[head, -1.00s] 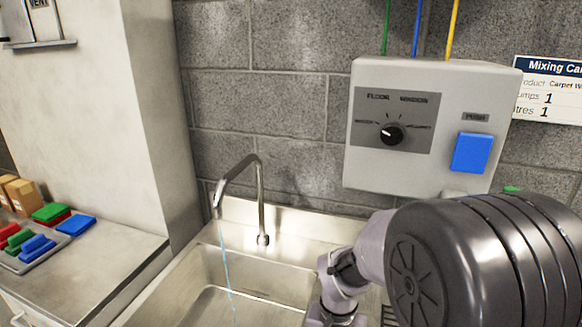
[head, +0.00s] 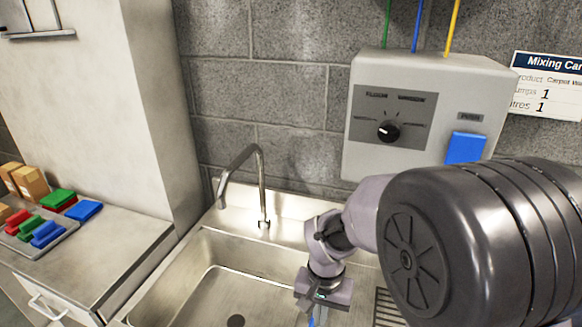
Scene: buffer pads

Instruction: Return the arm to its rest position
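My arm reaches in from the right, with its large dark ridged joint housing (head: 412,256) in front of the wall box. Its lilac wrist bends down over the right part of the steel sink. My gripper (head: 318,312) points down at the bottom edge of the head view. The fingertips are cut off or hidden there. A small bit of blue shows at the gripper's lower end, and I cannot tell what it is.
A steel sink (head: 178,290) with a curved tap (head: 262,185) lies ahead. A grey dispenser box (head: 365,160) with a dial and blue button (head: 465,148) hangs on the wall. The left counter (head: 110,245) holds coloured pads (head: 84,211) and small cardboard boxes (head: 30,182).

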